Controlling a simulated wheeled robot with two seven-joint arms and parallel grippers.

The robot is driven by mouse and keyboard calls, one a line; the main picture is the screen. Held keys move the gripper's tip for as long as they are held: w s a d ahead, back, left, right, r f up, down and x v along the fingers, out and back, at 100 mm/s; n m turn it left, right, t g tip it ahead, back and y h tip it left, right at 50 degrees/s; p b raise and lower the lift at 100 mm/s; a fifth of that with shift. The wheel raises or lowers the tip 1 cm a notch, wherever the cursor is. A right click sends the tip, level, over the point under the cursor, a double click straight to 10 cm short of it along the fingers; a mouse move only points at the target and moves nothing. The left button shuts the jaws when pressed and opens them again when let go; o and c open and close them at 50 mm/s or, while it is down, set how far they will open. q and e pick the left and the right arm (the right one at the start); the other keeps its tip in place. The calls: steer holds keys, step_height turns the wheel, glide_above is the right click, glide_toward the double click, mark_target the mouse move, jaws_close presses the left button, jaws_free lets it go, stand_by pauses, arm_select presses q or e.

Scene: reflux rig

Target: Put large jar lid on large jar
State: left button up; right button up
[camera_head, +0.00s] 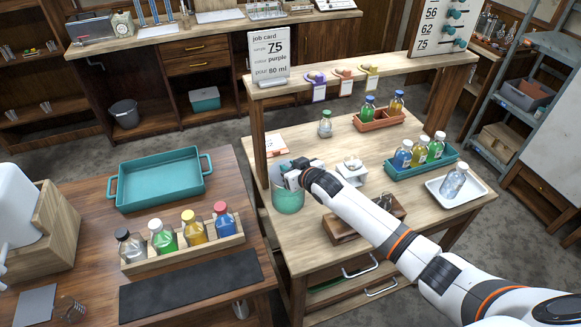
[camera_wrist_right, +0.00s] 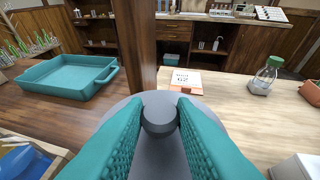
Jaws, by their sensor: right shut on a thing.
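The large jar (camera_head: 288,201) stands at the left edge of the right-hand table, with teal colour in its lower part. My right gripper (camera_head: 294,176) is right at its top. In the right wrist view the teal fingers (camera_wrist_right: 160,122) are shut on the dark round knob (camera_wrist_right: 160,104) of the large jar lid (camera_wrist_right: 152,158), a wide grey disc. The lid lies flat below the fingers. My gripper and wrist partly hide the jar's mouth, so I cannot tell whether the lid touches the rim. My left gripper is not in view.
A wooden post (camera_head: 258,150) and shelf with a job card (camera_head: 269,58) rise close behind the jar. A white stand (camera_head: 352,171), a small bottle (camera_head: 325,124) and a teal bottle tray (camera_head: 421,166) are to the right. A teal tray (camera_head: 160,181) sits on the left table.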

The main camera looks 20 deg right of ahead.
steer(key=shift+f, duration=0.3)
steer(key=o, duration=1.1)
steer(key=shift+c, duration=0.2)
steer(key=shift+s, duration=0.1)
steer(key=b+v, duration=0.1)
steer(key=v, duration=1.1)
steer(key=shift+b, duration=0.35)
